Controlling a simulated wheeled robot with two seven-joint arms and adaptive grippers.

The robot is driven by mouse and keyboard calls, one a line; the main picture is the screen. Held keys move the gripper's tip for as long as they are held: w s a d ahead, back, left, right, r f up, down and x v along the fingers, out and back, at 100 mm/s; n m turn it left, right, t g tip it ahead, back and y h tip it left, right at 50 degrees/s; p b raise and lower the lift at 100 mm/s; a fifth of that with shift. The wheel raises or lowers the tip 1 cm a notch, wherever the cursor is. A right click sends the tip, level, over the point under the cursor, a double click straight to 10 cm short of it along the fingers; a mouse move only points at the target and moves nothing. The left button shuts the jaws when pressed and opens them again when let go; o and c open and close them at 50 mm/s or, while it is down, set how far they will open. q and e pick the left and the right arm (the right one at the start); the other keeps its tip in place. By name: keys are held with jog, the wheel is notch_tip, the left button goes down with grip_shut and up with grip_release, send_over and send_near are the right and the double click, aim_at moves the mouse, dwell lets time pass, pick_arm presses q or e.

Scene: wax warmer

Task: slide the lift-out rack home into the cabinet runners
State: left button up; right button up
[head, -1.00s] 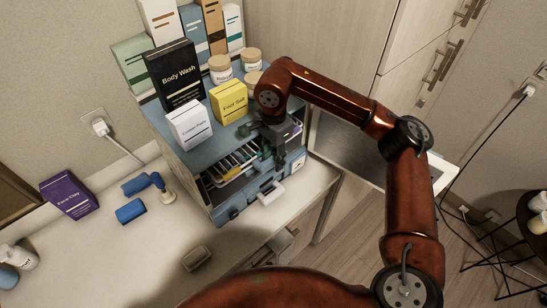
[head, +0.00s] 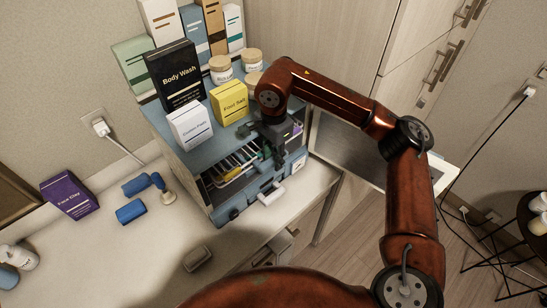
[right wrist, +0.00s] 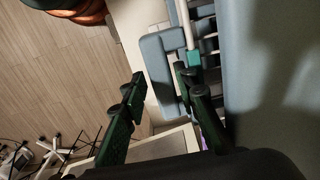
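The blue cabinet (head: 197,178) stands on the counter with an open front bay. The rack (head: 232,170), with pale wire bars, sits in this bay, and its right end is hidden behind my gripper. How deep it sits on the runners cannot be told. My right gripper (head: 272,155) is at the right part of the cabinet front, fingers pointing down. In the right wrist view its dark green fingers (right wrist: 163,85) are spread apart. A pale bar with a teal piece (right wrist: 193,58) lies close to the right fingertip; contact is unclear. My left gripper is out of view.
Boxes and jars, including the yellow box (head: 230,103), crowd the cabinet top. The front counter is mostly clear.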

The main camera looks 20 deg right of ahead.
jog(key=shift+w+r+p, duration=0.1)
jog(key=shift+r+p, duration=0.4)
jog(key=shift+r, duration=0.65)
jog(key=shift+f, duration=0.1)
jog(key=shift+f, duration=0.15)
jog(key=shift+f+b, duration=0.75)
jog(key=shift+f, duration=0.25)
jog(key=shift+d, duration=0.1)
jog(key=shift+d, duration=0.2)
jog(key=shift+a, duration=0.3)
